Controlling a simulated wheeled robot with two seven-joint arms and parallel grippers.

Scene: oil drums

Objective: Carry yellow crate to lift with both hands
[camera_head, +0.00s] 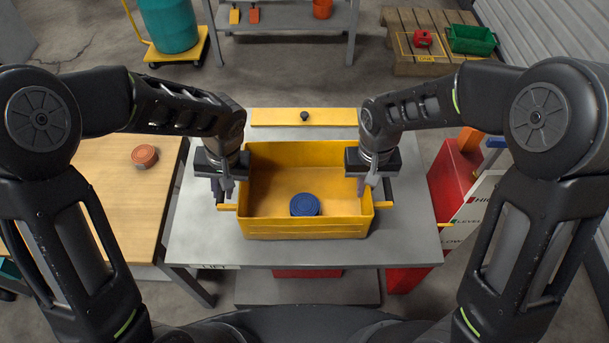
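The yellow crate (306,228) stands on a grey metal table (300,254), which has a part-hidden label on its front edge and may be the lift. A blue round cap (305,205) lies inside the crate. A handle sticks out on each side of the crate. My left gripper (223,193) points down at the left handle, and my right gripper (374,190) points down at the right handle. Both are close to the crate's side walls. The fingertips are small and partly merge with the handles, so I cannot tell whether they are closed on them.
A yellow bar with a black knob (304,116) lies behind the crate. A wooden table (120,185) with an orange cap (144,156) stands at left. A red cabinet (456,176) stands close at right. A pallet (410,62) with a green bin (471,40) is at back right.

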